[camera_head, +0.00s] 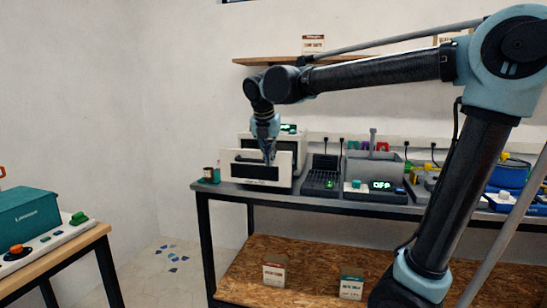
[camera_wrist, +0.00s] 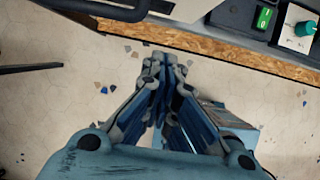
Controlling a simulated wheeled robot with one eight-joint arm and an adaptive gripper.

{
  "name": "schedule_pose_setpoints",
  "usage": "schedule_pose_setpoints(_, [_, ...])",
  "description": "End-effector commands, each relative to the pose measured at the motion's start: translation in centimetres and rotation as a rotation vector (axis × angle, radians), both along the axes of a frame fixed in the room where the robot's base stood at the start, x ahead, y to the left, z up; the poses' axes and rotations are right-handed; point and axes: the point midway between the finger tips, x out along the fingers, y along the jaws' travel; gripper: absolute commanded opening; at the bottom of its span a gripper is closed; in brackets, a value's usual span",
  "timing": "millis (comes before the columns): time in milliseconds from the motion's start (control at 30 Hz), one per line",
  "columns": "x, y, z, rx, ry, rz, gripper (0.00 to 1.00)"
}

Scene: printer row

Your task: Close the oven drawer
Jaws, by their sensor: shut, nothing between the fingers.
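The white oven (camera_head: 299,166) stands at the left end of the grey bench. Its white drawer front (camera_head: 226,168), with a dark window, faces me and sticks out to the left of the body, so it looks pulled out. My gripper (camera_head: 269,156) points down and overlaps the drawer front in the head view; I cannot tell whether it touches. In the wrist view my gripper (camera_wrist: 161,62) is shut and empty, with floor behind its tips. The drawer is not clearly seen in the wrist view.
A wooden shelf (camera_head: 300,59) hangs above. Another table (camera_head: 60,250) is at lower left, with open floor between.

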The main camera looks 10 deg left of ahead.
Motion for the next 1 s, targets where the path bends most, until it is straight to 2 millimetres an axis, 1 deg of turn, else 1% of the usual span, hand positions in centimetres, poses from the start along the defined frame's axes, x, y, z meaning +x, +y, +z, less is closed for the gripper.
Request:
schedule_pose_setpoints(100, [0.8, -0.1, -2.0, 0.000, 0.000, -0.001, 0.00])
schedule_pose_setpoints(400, [2.7, -0.3, -6.8, 0.001, 0.001, -0.002, 0.00])
schedule_pose_setpoints(500, [4.2, -0.4, -6.6, 0.001, 0.001, -0.004, 0.00])
schedule_pose_setpoints(700, [6.1, -0.5, -6.5, 0.001, 0.001, -0.003, 0.00])
schedule_pose_setpoints(800, [6.5, -0.6, -6.5, 0.001, 0.000, -0.002, 0.00])
schedule_pose_setpoints(1000, [6.6, -0.6, -6.5, 0.001, 0.000, -0.002, 0.00])
